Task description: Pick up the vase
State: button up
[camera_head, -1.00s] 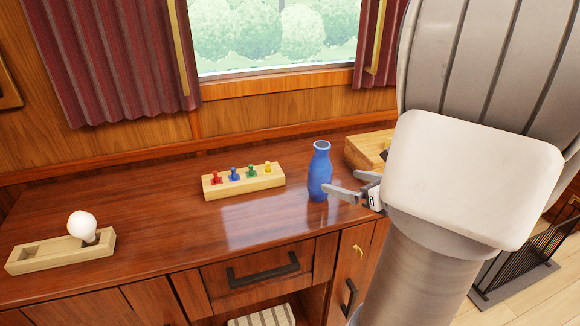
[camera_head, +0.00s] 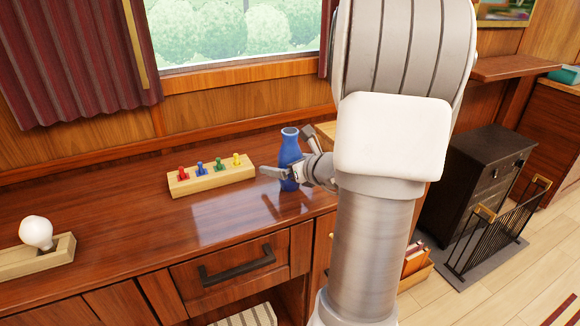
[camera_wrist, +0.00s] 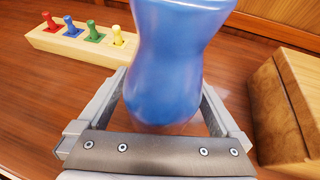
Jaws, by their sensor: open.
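The blue vase (camera_head: 291,158) stands upright on the wooden cabinet top (camera_head: 120,215), below the window. In the wrist view the vase (camera_wrist: 168,60) fills the upper middle, its neck cut off by the frame's top. My gripper (camera_head: 284,171) is open around the vase's lower body. In the wrist view one finger of my gripper (camera_wrist: 165,105) lies on each side of the vase. I cannot tell whether either finger touches it. My arm hides part of the cabinet top to the right.
A wooden block with coloured pegs (camera_head: 212,176) stands left of the vase. A bulb (camera_head: 37,232) in a wooden holder (camera_head: 50,258) is at far left. A wooden box (camera_wrist: 290,105) stands close on the right. A dark cabinet (camera_head: 480,180) stands on the floor at right.

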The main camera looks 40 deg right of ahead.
grip_shut()
dwell(0.5)
jog(key=shift+r, duration=0.1)
